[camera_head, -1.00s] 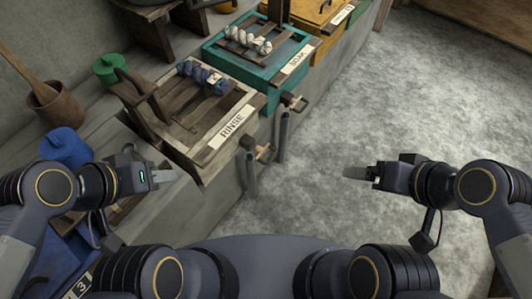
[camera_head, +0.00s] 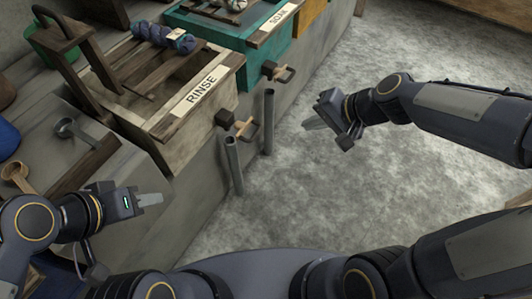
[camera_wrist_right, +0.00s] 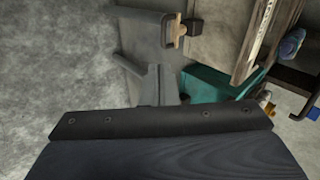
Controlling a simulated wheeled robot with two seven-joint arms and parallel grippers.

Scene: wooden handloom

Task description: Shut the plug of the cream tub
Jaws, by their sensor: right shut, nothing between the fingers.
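The cream tub appears to be the pale wooden tub labelled RINSE (camera_head: 222,72), at upper left in the head view. The handle also shows at the top of the right wrist view (camera_wrist_right: 177,32). My right gripper (camera_head: 314,125) is shut and empty, over the floor to the right of the plug and apart from it. My left gripper (camera_head: 150,199) is low on the left, away from the plug; its finger gap is not clear.
A metal ladle (camera_head: 75,133) lies at left. The floor (camera_head: 400,185) at right is clear.

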